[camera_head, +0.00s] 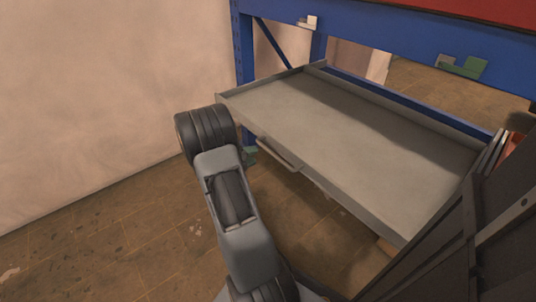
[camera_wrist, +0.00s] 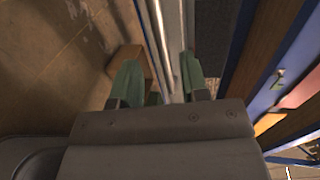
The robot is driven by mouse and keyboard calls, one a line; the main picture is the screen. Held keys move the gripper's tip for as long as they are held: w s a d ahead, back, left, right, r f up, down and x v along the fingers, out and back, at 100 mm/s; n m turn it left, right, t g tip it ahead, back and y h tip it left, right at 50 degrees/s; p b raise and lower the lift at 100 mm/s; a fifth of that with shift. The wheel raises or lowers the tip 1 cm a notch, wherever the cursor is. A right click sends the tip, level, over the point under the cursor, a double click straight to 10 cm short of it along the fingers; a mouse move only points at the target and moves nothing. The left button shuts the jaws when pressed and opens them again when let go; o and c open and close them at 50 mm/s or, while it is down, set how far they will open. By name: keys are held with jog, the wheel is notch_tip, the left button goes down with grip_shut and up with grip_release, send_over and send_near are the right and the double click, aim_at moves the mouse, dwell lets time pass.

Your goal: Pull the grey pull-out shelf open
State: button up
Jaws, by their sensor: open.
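The grey pull-out shelf (camera_head: 340,130) is a shallow tray with low raised rims, set in a blue rack. It is empty, with a bar-like handle (camera_head: 279,153) along its front side. My gripper (camera_head: 249,156) is at the left end of this front side, mostly hidden behind my arm; only a bit of green finger shows. In the wrist view my gripper (camera_wrist: 160,78) has its two green fingers apart. A pale metal strip (camera_wrist: 166,35) of the shelf's front runs between them. I cannot tell whether either finger touches it.
The blue rack (camera_head: 400,35) has an upright post at the left and a beam above the shelf. A plain wall (camera_head: 100,90) stands at the left. The brown tiled floor (camera_head: 110,240) is clear at the lower left. Dark panels (camera_head: 465,240) fill the lower right.

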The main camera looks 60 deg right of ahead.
aim_at(267, 150)
jog(key=b+x, duration=0.2)
jog(key=x, duration=0.6)
jog(key=shift+s+d+b, duration=0.1)
jog(key=shift+d+b, duration=0.15)
jog(key=shift+b, duration=0.1)
jog(key=shift+c, duration=0.3)
grip_shut()
jog(key=shift+a, duration=0.1)
